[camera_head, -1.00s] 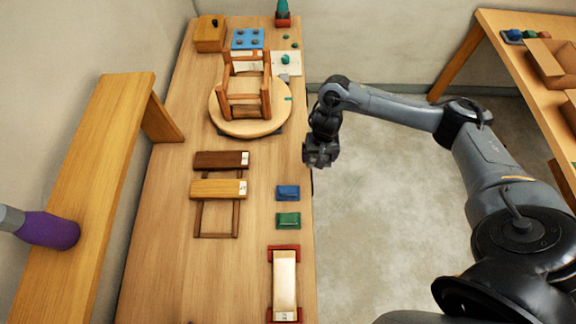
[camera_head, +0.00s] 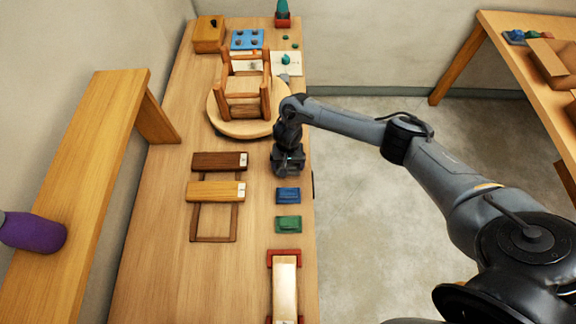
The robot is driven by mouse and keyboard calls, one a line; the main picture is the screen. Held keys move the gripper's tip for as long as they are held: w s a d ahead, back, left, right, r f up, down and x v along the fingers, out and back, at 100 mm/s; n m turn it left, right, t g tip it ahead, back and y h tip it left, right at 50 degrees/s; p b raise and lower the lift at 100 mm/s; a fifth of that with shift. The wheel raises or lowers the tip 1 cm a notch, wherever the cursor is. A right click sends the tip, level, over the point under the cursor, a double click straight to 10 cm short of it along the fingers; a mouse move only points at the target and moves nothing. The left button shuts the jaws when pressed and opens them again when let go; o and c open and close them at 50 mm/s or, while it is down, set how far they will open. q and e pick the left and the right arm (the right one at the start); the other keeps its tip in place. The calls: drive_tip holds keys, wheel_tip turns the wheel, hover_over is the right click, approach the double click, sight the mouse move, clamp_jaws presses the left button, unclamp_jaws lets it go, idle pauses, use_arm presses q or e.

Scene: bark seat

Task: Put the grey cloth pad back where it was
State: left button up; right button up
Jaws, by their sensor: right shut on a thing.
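My right gripper (camera_head: 287,168) is over the near right part of the workbench (camera_head: 160,240), just beyond the blue cloth pad (camera_head: 288,195). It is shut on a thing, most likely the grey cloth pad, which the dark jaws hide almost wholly. I cannot tell whether that thing touches the bench. The blue pad lies flat, and the green cloth pad (camera_head: 288,224) lies nearer to me in line with it. My left gripper is not in view.
A wooden seat frame (camera_head: 245,98) stands on a round board (camera_head: 218,118) beyond the gripper. Dark and light slats (camera_head: 215,191) lie left of the pads. A pale block in red holders (camera_head: 285,280) lies nearer. A purple rounded thing (camera_head: 35,232) is far left.

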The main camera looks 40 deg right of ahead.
drive_tip(key=shift+f, duration=0.5)
drive_tip(key=shift+f, duration=0.1)
drive_tip(key=o, duration=0.7)
drive_tip(key=shift+o, duration=0.2)
